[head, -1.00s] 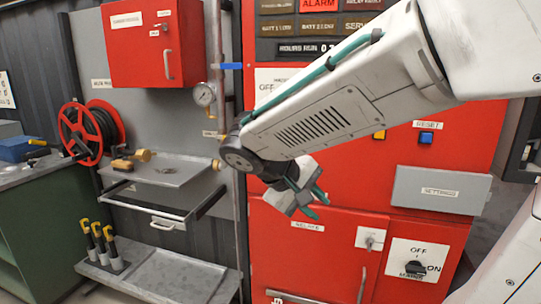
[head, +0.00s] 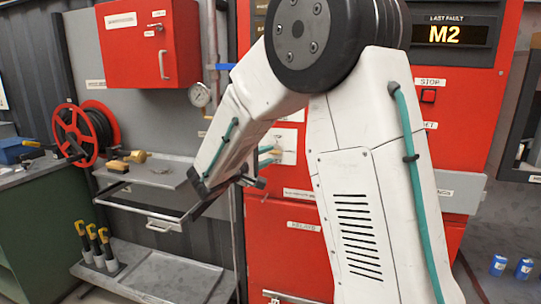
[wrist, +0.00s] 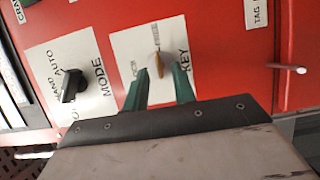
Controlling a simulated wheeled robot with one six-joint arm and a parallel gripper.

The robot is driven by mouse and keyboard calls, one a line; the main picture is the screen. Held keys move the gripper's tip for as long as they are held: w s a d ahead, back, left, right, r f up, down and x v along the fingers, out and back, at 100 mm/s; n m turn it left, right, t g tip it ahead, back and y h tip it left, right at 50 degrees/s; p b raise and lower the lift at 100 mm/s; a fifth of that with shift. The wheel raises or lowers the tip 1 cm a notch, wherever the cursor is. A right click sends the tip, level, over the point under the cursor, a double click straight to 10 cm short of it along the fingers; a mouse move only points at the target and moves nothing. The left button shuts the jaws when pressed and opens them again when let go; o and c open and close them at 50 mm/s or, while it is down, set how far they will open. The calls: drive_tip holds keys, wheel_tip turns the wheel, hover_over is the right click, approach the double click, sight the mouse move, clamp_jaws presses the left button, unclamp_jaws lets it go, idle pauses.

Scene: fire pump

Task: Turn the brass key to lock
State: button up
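The brass key (wrist: 160,66) sits in a round lock on a white plate marked KEY (wrist: 190,40) on the red panel. In the wrist view my gripper (wrist: 161,70) is open, with one green finger on each side of the key and a gap to each. The key shows just beyond and between the fingertips. I cannot tell how deep the tips reach around it. In the head view my gripper (head: 268,156) is at the white plate (head: 287,140), partly behind my own arm. The small print around the lock is too blurred to read fully.
A black MODE knob (wrist: 74,80) on its own white plate is left of the key in the wrist view. A silver handle (wrist: 290,69) sticks out to the right. In the head view, a metal shelf (head: 160,172) and pressure gauge (head: 199,95) stand left of the panel.

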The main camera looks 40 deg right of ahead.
sight(275, 152)
drive_tip(key=shift+x, duration=1.15)
drive_tip(key=shift+c, duration=0.3)
clamp_jaws()
